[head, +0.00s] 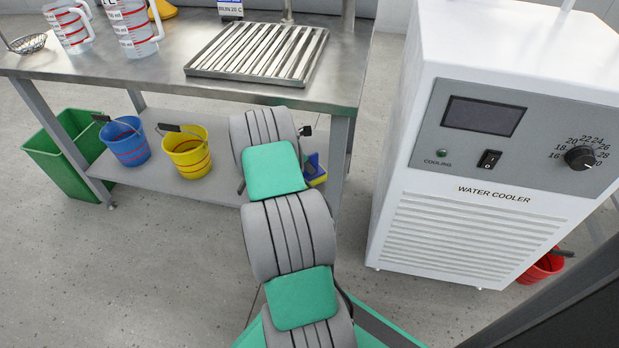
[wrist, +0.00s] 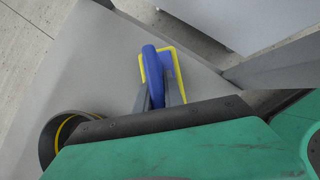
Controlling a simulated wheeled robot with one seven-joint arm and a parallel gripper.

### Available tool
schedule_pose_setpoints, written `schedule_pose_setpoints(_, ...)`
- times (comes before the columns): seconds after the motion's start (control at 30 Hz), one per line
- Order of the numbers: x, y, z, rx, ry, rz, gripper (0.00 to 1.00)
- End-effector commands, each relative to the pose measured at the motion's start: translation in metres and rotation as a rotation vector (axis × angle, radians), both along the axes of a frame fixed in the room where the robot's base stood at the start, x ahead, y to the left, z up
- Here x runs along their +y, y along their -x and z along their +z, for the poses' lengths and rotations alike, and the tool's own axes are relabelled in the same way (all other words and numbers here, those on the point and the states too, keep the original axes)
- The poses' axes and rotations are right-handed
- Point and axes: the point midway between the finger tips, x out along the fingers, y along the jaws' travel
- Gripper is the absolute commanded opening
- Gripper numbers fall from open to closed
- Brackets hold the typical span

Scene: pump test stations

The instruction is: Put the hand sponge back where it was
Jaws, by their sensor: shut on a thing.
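The hand sponge, with a blue handle and a yellow edge, shows in the wrist view (wrist: 152,72). My gripper (wrist: 159,98) is shut on it, with grey fingers at its near end. In the head view a part of the sponge (head: 316,172) shows just right of my arm, by the right end of the bench's lower shelf. My arm hides my gripper and the rest of the sponge there. I cannot tell whether the sponge touches the shelf.
The lower shelf (head: 165,182) holds a blue bucket (head: 127,142) and a yellow bucket (head: 186,153), left of my arm. A bench leg (head: 337,165) stands close right of the sponge. The steel benchtop (head: 165,68) is above. A white water cooler (head: 485,225) stands right.

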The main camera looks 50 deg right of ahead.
Motion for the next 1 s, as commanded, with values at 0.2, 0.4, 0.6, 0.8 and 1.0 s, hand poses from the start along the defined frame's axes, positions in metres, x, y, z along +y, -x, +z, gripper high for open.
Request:
schedule_pose_setpoints(0.2, -0.0034, 0.0033, -0.0241, -0.001, 0.001, -0.008, 0.0)
schedule_pose_setpoints(0.4, -0.004, 0.0051, -0.0226, 0.0, 0.0, -0.01, 0.0)
schedule_pose_setpoints(0.6, -0.0039, 0.0059, -0.025, 0.001, 0.0, -0.012, 0.23)
schedule_pose_setpoints(0.8, -0.0039, 0.0058, -0.025, 0.001, 0.0, -0.012, 0.34)
schedule_pose_setpoints(1.0, -0.004, 0.0055, -0.0235, 0.0, 0.0, -0.012, 0.34)
